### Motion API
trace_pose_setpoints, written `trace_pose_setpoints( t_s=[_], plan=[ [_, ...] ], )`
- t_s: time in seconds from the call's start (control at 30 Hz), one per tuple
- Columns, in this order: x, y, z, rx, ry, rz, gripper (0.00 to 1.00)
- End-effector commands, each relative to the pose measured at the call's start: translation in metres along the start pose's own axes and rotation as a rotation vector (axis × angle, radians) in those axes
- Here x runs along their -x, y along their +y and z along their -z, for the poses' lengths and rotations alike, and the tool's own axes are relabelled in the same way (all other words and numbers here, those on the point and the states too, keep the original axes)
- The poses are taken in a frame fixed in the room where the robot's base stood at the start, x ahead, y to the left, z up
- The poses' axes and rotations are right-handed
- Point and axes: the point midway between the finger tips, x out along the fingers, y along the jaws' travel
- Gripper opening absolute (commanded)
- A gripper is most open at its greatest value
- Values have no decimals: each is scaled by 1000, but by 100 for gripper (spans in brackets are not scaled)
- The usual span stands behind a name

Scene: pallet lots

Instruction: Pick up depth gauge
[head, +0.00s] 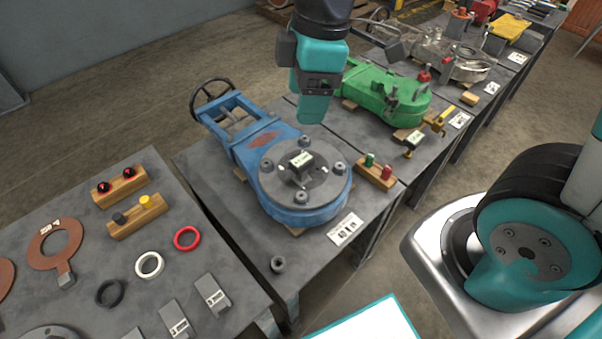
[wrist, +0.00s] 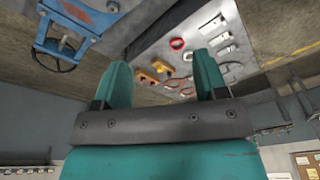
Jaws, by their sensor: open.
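A small dark device with a light display (head: 302,161) sits on the round grey flange of the blue valve (head: 291,203). Another small device with a display (head: 414,139) lies near the green valve (head: 385,95), beside a yellow-handled part. I cannot tell for sure which is the depth gauge. My gripper (head: 312,118) hangs above the back of the blue valve's table, apart from both devices. In the wrist view its two teal fingers (wrist: 163,72) are spread with nothing between them. Neither device shows clearly in the wrist view.
The left table holds a red ring (head: 187,238), a white ring (head: 149,265) and wooden blocks. Bolts stand up around the flange.

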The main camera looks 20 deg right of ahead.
Motion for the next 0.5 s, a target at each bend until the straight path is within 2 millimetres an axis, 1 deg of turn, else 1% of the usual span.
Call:
trace_pose_setpoints(
  t_s=[0.03, 0.1, 0.2, 0.33, 0.43, 0.5],
  plan=[
    [-23, 17, -2, 101, -33, 1, 66],
    [-41, 36, -4, 246, -75, 0, 66],
    [-61, 58, -8, 407, -123, 6, 66],
    [-75, 73, -12, 529, -159, 15, 66],
    [-86, 77, -15, 563, -168, 21, 66],
    [-98, 78, -18, 566, -170, 23, 66]
  ],
)
